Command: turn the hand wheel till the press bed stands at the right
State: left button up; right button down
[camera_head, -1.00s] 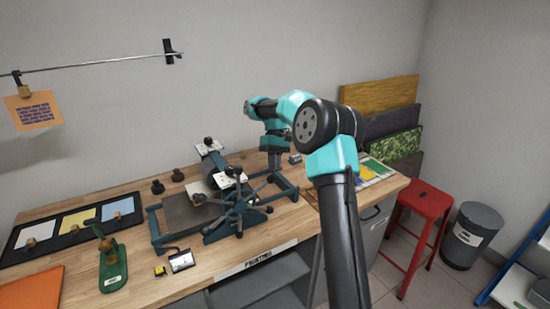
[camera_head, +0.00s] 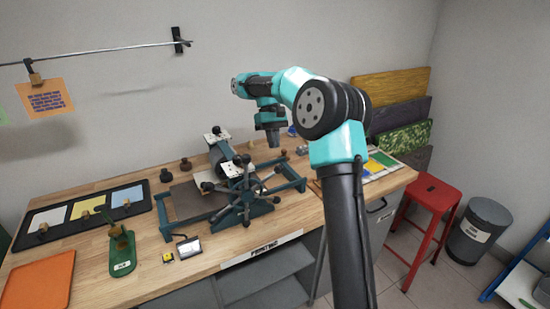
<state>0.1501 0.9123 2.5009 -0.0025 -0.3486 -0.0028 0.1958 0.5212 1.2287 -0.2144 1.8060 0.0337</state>
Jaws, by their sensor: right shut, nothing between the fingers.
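The etching press has a teal frame (camera_head: 294,178) and stands on the wooden bench. Its hand wheel (camera_head: 246,196), with several dark knob-ended spokes, is on the near side. The dark press bed (camera_head: 185,202) sticks out to the left of the roller (camera_head: 222,155); the right end of the frame looks bare. My right gripper (camera_head: 273,143) is shut and empty, pointing down above and behind the wheel, apart from the press. My left gripper is out of view.
Ink trays (camera_head: 60,228) and an orange sheet (camera_head: 38,281) are farther left. A red stool (camera_head: 432,193) stands right of the bench.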

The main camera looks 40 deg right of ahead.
aim_at(277, 166)
jog(key=s+a+r+m+t+h, duration=0.1)
jog(key=a+r+t+h, duration=0.1)
jog(key=a+r+h, duration=0.4)
jog(key=a+r, duration=0.3)
jog(key=r, duration=0.1)
jog(key=shift+s+a+r, duration=0.2)
jog(key=shift+s+a, duration=0.15)
jog(key=shift+s, duration=0.05)
jog(key=shift+f, duration=0.1)
jog(key=x, duration=1.4)
jog(key=shift+d, duration=0.2)
jog(key=shift+d, duration=0.1)
